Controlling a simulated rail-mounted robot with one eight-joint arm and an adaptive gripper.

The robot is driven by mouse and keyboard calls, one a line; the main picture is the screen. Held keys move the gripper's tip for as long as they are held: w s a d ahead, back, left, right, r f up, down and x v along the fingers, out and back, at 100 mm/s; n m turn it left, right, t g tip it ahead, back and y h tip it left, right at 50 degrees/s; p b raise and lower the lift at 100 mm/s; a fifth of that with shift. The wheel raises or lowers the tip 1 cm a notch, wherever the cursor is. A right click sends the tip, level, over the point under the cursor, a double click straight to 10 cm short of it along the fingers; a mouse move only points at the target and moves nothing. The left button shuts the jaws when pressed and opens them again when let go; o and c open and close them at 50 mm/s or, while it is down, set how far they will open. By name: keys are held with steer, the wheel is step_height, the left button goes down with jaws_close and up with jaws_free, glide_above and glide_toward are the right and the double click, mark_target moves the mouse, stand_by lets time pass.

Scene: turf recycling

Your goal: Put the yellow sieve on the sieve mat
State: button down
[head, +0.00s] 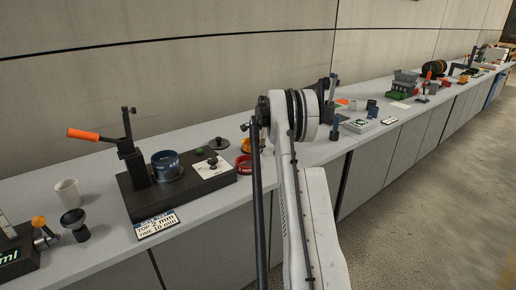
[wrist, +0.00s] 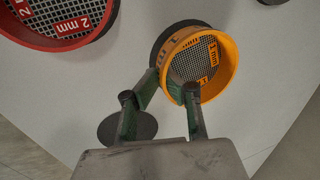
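The yellow sieve (wrist: 229,65), marked 1 mm, is in the middle right of the wrist view. It looks tilted, and its mesh faces the camera. My gripper (wrist: 163,82) is at the sieve's near left wall, with one finger outside and one inside the rim, and appears closed on that wall. A dark round mat (wrist: 164,38) shows partly behind the sieve. Another bare dark disc (wrist: 127,129) lies below left, partly hidden by a finger. I cannot tell which is the sieve mat. In the head view the yellow sieve (head: 247,145) shows left of my arm; the fingertips are hidden there.
A red sieve (wrist: 62,42), marked 2 mm, sits at upper left of the wrist view on another dark disc. On the grey counter (head: 100,245) a black stand (head: 170,200) holds a blue ring (head: 166,166). A white cup (head: 67,193) stands farther left.

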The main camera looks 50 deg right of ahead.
steer(key=shift+f, duration=0.25)
steer(key=c, duration=1.5)
jaws_free()
steer(key=shift+r, duration=0.1)
steer(key=v, duration=1.2)
